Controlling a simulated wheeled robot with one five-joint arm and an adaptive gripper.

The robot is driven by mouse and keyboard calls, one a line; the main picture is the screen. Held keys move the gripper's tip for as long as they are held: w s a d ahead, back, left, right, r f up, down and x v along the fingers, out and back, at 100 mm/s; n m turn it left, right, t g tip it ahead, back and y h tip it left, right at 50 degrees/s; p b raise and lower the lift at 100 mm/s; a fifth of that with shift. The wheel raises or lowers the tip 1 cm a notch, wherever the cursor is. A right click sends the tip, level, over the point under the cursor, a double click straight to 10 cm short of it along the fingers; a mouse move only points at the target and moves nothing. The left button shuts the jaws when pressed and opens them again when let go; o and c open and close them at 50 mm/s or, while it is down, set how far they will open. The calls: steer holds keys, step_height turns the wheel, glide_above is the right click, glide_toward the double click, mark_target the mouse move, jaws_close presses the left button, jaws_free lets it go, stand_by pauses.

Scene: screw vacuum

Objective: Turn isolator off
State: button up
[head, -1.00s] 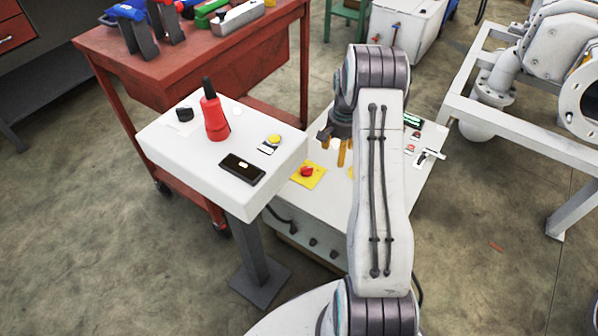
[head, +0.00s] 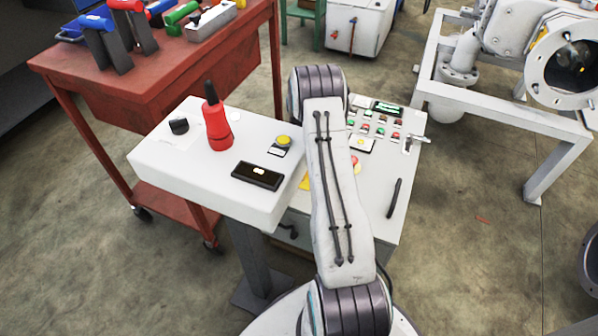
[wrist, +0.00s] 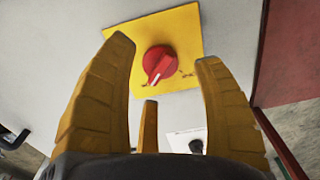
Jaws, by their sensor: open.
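The isolator is a red rotary knob (wrist: 159,64) with a pale pointer line, on a square yellow plate (wrist: 185,25). In the wrist view it lies ahead of my open gripper (wrist: 161,62), between the two long yellow fingers. The pointer line slants down and slightly left. A third finger stands below the knob, and the gripper looks empty. I cannot tell whether any finger touches the knob.
A white pedestal box (head: 216,166) with a red-and-black handle (head: 217,125) stands close left of my arm. The white control panel (head: 400,165) carries several buttons and a black handle (head: 393,198). A red workbench (head: 180,75) is behind left, a white pipe frame (head: 500,125) right.

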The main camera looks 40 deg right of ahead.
steer(key=shift+f, duration=1.25)
steer(key=shift+o, duration=0.2)
steer(key=c, duration=1.2)
